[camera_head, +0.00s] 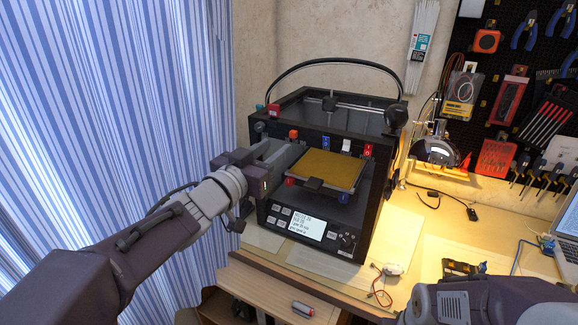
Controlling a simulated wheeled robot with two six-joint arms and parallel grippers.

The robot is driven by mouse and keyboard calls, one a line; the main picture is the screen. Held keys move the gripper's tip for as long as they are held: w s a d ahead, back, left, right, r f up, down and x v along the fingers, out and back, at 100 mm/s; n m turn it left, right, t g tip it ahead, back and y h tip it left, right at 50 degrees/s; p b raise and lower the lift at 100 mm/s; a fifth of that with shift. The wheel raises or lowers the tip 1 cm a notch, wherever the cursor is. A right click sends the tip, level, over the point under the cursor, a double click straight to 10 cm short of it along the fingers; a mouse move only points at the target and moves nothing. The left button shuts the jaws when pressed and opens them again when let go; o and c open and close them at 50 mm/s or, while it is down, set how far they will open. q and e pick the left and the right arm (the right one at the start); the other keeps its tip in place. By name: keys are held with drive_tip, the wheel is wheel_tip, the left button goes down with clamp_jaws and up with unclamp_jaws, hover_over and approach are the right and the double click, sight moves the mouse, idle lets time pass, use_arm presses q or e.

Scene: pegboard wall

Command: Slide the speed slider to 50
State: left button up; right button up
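A black 3D printer (386,185) stands on the bench, with a tan build plate (325,168) inside it. Its front panel has a lit text display (307,226), several small buttons and a round knob (347,241). The display text is too small to read. I cannot make out which part is the speed slider. My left gripper (291,157) reaches the printer's left front, with its grey fingers beside the build plate's left edge. It overlaps the printer's frame, and I cannot tell whether it touches. Its finger gap is not clear. My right arm enters at bottom right; its gripper is out of view.
A striped curtain (110,110) hangs at left. A pegboard (545,55) with tools is at upper right. A lamp (437,150), cables and a laptop (568,220) stand right of the printer. Some bench right of the printer is bare.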

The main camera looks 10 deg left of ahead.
sight(292, 135)
use_arm(q)
drive_tip(key=x, duration=0.3)
drive_tip(key=b+x, duration=0.1)
drive_tip(key=x, duration=0.2)
drive_tip(key=f+x, duration=0.1)
drive_tip(key=x, duration=0.2)
drive_tip(key=shift+a, duration=0.35)
clamp_jaws()
idle(1.1)
